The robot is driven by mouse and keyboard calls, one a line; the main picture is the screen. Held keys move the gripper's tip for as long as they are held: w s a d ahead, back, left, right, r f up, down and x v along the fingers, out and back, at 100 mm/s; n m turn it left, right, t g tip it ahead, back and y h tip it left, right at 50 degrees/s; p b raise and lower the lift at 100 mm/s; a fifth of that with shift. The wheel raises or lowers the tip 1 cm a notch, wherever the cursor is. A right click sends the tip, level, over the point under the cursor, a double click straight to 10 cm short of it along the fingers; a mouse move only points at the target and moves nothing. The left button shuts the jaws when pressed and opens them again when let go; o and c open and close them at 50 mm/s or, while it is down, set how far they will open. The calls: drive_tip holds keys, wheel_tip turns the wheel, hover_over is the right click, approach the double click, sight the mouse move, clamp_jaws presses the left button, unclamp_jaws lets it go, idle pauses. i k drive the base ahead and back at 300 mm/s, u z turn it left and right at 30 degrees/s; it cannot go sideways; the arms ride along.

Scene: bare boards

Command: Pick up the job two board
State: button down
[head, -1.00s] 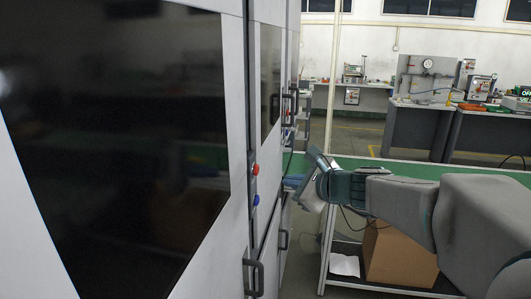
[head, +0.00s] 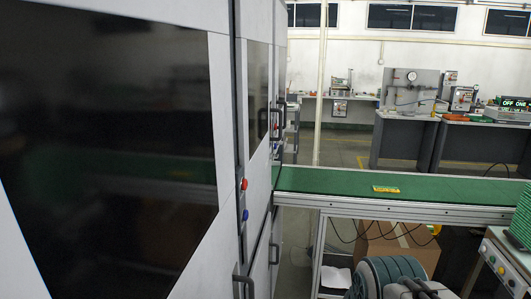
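I cannot make out any board marked as job two. A stack of thin green, board-like pieces (head: 522,218) shows at the right edge, cut off by the frame; no markings on it are readable. A small yellow piece (head: 386,189) lies flat on the green-topped bench (head: 330,181); its print is too small to read, and I cannot tell whether it is a label or a board. Ribbed teal and grey parts of my arm show at the bottom, below the bench. My gripper is not in view.
A tall white cabinet (head: 226,100) with dark windows fills the left. A panel with buttons (head: 500,262) stands at lower right. A cardboard box (head: 395,245) sits under the bench. Grey workbenches (head: 405,140) stand behind. The green top is mostly clear.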

sight(376, 188)
drive_tip(key=k, duration=1.25)
drive_tip(key=z, duration=0.85)
drive_tip(key=i, duration=0.9)
drive_tip(key=z, duration=0.85)
drive_tip(key=i, duration=0.5)
drive_tip(key=u, duration=1.4)
drive_tip(key=i, duration=0.35)
drive_tip(key=u, duration=0.1)
